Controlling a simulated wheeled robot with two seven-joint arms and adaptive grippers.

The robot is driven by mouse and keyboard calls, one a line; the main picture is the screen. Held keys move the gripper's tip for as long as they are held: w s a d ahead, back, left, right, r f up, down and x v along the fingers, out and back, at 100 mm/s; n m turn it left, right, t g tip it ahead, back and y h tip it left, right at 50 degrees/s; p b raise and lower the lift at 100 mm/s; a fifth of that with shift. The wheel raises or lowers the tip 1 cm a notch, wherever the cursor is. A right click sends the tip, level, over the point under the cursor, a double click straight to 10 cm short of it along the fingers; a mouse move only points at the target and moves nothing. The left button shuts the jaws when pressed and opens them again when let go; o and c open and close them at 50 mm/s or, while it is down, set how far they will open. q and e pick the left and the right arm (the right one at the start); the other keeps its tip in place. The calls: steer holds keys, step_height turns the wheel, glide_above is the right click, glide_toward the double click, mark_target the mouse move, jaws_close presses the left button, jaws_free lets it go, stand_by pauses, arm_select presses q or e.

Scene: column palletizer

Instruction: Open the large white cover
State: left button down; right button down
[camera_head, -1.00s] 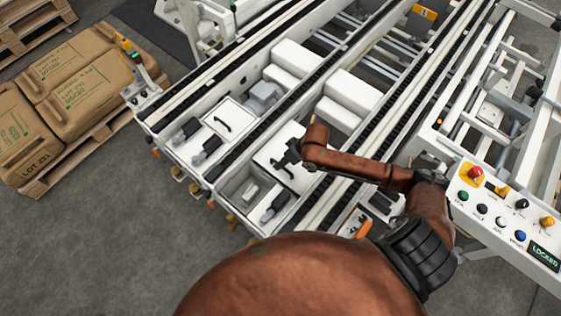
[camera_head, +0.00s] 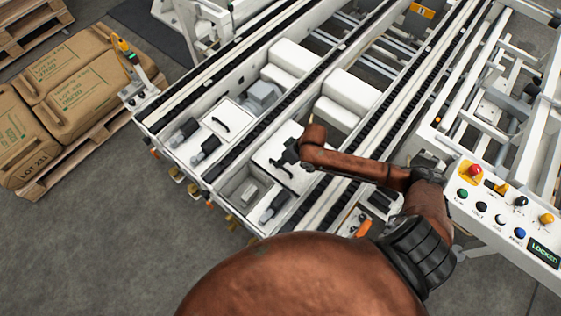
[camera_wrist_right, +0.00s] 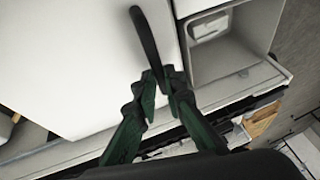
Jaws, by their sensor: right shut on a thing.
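The large white cover (camera_head: 266,156) is a flat white panel in the front section of the machine in the head view. It lies flat and looks closed. It fills the upper left of the wrist view (camera_wrist_right: 75,60). Its black bar handle (camera_wrist_right: 143,35) stands near the edge beside an open recess. My right gripper (camera_head: 287,158) is over the cover at the handle. In the wrist view its dark green fingers (camera_wrist_right: 165,74) are shut on the near end of the handle. My left gripper is not in view.
A smaller white panel with a black handle (camera_head: 221,124) lies to the left, beyond a black conveyor chain. A control panel (camera_head: 500,215) with coloured buttons and a display reading LOCKED stands at the right. Brown sacks (camera_head: 75,80) on a pallet are at the left.

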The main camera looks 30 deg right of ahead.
steer(key=shift+d, duration=0.15)
